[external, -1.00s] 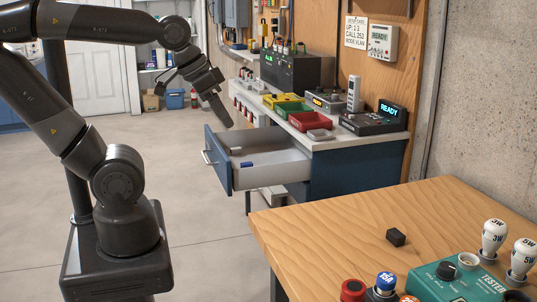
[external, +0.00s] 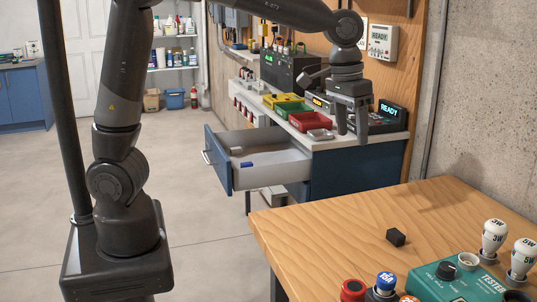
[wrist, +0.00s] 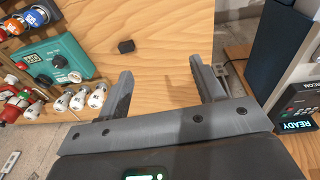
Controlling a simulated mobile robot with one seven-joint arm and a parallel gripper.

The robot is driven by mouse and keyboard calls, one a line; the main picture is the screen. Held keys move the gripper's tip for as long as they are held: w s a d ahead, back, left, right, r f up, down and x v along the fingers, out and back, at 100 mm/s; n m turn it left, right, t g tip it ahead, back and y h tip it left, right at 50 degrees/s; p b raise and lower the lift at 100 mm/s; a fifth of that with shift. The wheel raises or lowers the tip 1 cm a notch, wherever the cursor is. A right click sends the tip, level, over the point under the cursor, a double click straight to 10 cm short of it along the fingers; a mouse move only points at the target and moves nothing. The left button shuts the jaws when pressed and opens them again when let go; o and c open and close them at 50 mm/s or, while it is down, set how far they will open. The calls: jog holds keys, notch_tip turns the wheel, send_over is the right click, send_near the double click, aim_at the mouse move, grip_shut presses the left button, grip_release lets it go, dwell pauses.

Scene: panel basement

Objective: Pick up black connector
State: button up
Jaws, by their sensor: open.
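A small black block, the black connector (external: 396,237), lies on the wooden table (external: 330,225) left of the teal tester. It also shows in the wrist view (wrist: 126,46), on bare wood beyond the fingertips. My gripper (external: 351,138) points down in the external view, high and beyond the table's far edge, away from the connector. Its two fingers are spread apart and empty, also in the wrist view (wrist: 160,78).
The teal tester (external: 436,281) with several bulbs and coloured knobs stands close by the connector. The blue bench (external: 350,175) behind has an open drawer (external: 270,172), trays and a READY box (external: 385,118). The wood around the connector's left side is clear.

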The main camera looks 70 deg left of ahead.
jog(key=g, duration=0.1)
send_over(396, 233)
notch_tip(396, 233, down, 9)
jog(key=shift+y, duration=0.3)
notch_tip(396, 233, down, 11)
jog(key=shift+w, duration=0.1)
jog(key=shift+c, duration=0.4)
jog(key=c, duration=1)
jog(key=shift+r, duration=0.15)
